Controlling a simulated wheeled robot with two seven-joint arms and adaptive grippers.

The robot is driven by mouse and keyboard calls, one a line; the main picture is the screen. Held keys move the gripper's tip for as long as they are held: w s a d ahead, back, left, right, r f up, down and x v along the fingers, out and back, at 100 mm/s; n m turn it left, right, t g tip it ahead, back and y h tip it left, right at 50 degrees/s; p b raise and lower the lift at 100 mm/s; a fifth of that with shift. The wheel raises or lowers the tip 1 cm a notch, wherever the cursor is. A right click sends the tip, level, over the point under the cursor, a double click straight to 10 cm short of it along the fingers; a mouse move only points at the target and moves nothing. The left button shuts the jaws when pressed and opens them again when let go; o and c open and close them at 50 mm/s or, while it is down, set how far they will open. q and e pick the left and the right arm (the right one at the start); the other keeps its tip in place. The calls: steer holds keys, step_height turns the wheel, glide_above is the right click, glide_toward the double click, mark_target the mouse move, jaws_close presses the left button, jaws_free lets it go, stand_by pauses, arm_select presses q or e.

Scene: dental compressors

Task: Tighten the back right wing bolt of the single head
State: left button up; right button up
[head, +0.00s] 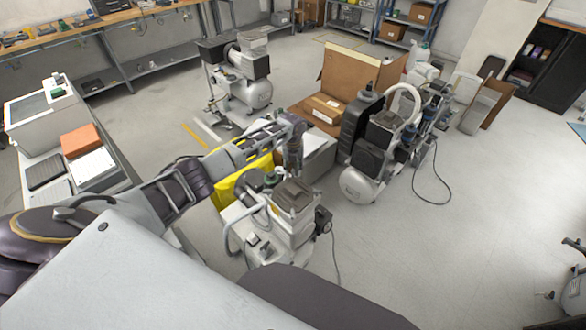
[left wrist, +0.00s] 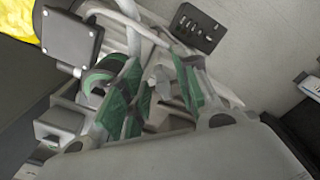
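The single head compressor (head: 292,232) stands low in the middle of the head view, light grey with a dark square top. My left gripper (head: 293,168) points down just above its back side. In the left wrist view my left gripper (left wrist: 158,98) has two green-padded fingers spread apart. A small pale knob-like part (left wrist: 160,76), possibly the wing bolt, shows between and behind the fingers. I cannot tell whether the fingers touch it. Pale frame bars and a dark square cover (left wrist: 70,38) of the compressor surround it. My right gripper is not in view.
A larger compressor (head: 368,165) and an open cardboard box (head: 345,72) stand behind, with another compressor (head: 245,80) further back. A workbench (head: 125,185) is at left. Floor at right is mostly clear.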

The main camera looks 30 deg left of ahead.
mark_target(293, 169)
arm_select(q)
steer(key=shift+r, duration=0.1)
step_height(293, 169, up, 12)
stand_by(0.8)
stand_by(0.6)
